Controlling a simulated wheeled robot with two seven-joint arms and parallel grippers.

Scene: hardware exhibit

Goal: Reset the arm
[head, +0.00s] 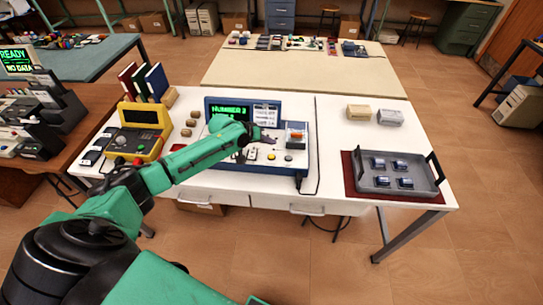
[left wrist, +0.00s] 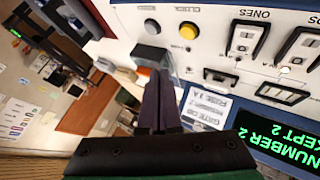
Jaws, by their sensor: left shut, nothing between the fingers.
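My left arm (head: 185,165) is green and black and reaches from the lower left over the white table. My left gripper (head: 262,138) is over the blue console (head: 308,160), in front of its screen (head: 222,108), which reads "NUMBER 2" in green. In the left wrist view the dark fingers (left wrist: 158,98) are together with nothing between them, beside the console's pale panel (left wrist: 205,60). I cannot tell whether they touch it. That view shows a yellow button (left wrist: 188,31), a white button (left wrist: 152,27), switches marked "ONES" and the words "NUMBER 2 KEPT 2". My right gripper is not in view.
A yellow device (head: 133,135) and upright books (head: 155,80) stand left of the console. A grey tray (head: 390,186) with several small dark blue parts sits at the right. Two small boxes (head: 358,112) lie behind it. The table between console and tray is mostly clear.

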